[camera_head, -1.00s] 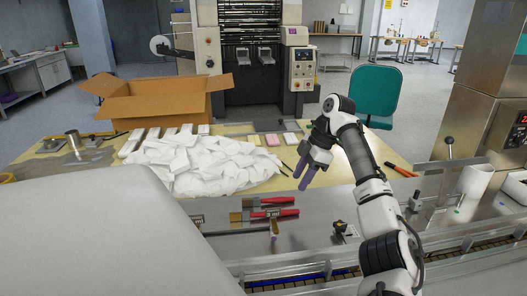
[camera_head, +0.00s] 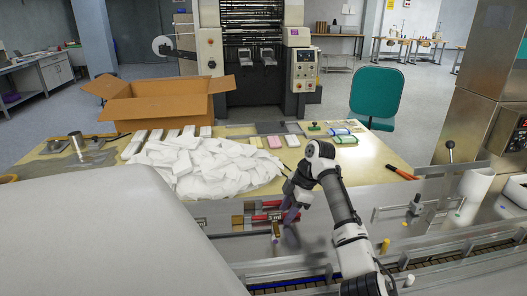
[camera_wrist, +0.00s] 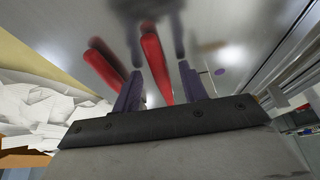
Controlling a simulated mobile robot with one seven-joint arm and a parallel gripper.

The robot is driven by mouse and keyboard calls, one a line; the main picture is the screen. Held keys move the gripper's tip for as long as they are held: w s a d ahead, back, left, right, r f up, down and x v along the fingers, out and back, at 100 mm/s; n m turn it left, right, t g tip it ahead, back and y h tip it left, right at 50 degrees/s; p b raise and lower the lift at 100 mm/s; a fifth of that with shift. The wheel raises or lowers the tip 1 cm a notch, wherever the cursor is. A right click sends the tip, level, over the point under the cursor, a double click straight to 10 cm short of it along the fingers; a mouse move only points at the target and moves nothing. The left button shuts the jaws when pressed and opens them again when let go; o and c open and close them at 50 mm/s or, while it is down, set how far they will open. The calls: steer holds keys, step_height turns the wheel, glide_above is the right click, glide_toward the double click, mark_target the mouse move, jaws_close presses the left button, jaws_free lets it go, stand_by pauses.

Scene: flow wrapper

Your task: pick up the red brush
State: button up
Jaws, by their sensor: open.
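Two red-handled brushes lie side by side on the metal machine surface. In the head view the far one (camera_head: 271,203) and the near one (camera_head: 262,217) have their brown ends to the left, and my gripper covers part of them. My gripper (camera_head: 291,214) is over their right ends, fingers pointing down. In the wrist view my gripper (camera_wrist: 160,72) is open, and one red handle (camera_wrist: 153,58) shows between its two fingers. The other red handle (camera_wrist: 103,67) lies outside the left finger. I cannot tell whether the fingers touch the handle.
A pile of white packets (camera_head: 215,165) lies on the table behind and left, with an open cardboard box (camera_head: 165,104) beyond. A small upright bracket (camera_head: 275,230) stands close in front of the brushes. Orange-handled pliers (camera_head: 401,172) lie at right.

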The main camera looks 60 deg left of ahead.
jaws_close()
stand_by(0.7)
